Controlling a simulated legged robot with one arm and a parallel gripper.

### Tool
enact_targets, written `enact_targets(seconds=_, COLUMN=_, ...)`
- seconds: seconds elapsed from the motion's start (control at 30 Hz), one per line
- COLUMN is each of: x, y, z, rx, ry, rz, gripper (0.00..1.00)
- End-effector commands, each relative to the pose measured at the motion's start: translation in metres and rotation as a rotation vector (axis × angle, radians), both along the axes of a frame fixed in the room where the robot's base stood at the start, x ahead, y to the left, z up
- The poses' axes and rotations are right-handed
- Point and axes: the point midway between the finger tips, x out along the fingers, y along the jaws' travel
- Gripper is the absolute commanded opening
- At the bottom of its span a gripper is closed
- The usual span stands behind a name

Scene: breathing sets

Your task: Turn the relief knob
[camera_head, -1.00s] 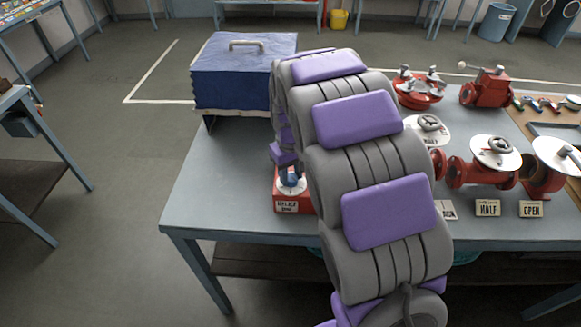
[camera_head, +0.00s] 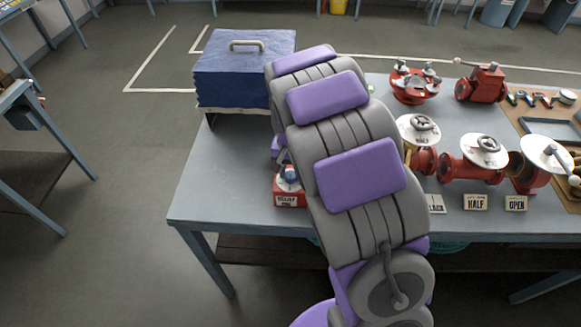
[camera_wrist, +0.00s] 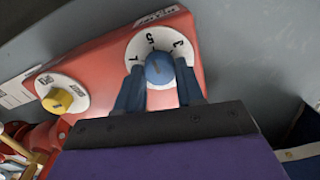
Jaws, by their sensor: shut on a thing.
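The relief knob (camera_wrist: 159,69) is a round blue knob on a white numbered dial (camera_wrist: 178,42) in the wrist view. The dial is on a red box (camera_wrist: 100,53), which also shows at the front left of the table in the head view (camera_head: 289,200). My gripper (camera_wrist: 159,80) has a dark finger on each side of the knob and is shut on it. In the head view my arm covers part of the box, and the blue knob (camera_head: 290,174) shows small beside it.
A yellow knob (camera_wrist: 58,101) on its own white dial sits on the same red box. A blue covered case (camera_head: 245,75) stands at the table's back left. Red valves (camera_head: 470,160) and small signs stand to the right of my arm.

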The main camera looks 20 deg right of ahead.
Motion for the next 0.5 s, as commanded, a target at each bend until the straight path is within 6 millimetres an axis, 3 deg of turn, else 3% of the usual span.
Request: enact_targets(seconds=0.5, x=-0.0004, y=0.0006, z=-0.0003, rx=0.002, ry=0.001, rz=-0.037, gripper=0.07)
